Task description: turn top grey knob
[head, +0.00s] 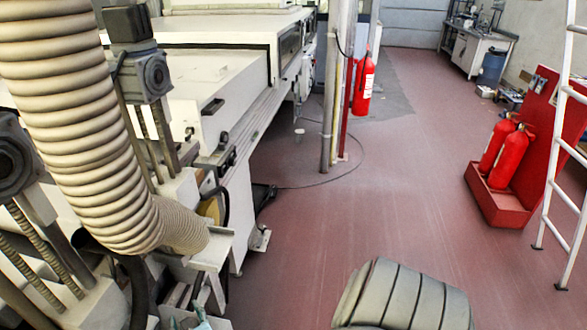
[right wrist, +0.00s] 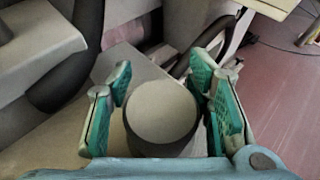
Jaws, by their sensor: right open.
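The grey knob (right wrist: 162,112) shows in the right wrist view as a round, flat, pale grey face with a darker side. My right gripper (right wrist: 164,98) is open, with its teal-padded fingers on both sides of the knob. The gap looks wider on the left; on the right the fingers come close to the knob's side, and I cannot tell whether they touch. In the head view only a bit of teal of my right gripper (head: 188,321) shows at the bottom edge. The knob cannot be made out there. My left gripper is not in view.
A thick ribbed hose (head: 90,120) hangs at the left before the pale machine (head: 215,85). A post (head: 336,90) carries a red extinguisher (head: 364,82). Two more extinguishers (head: 497,150) stand in a red stand by a white ladder (head: 560,150). The red floor between is mostly clear.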

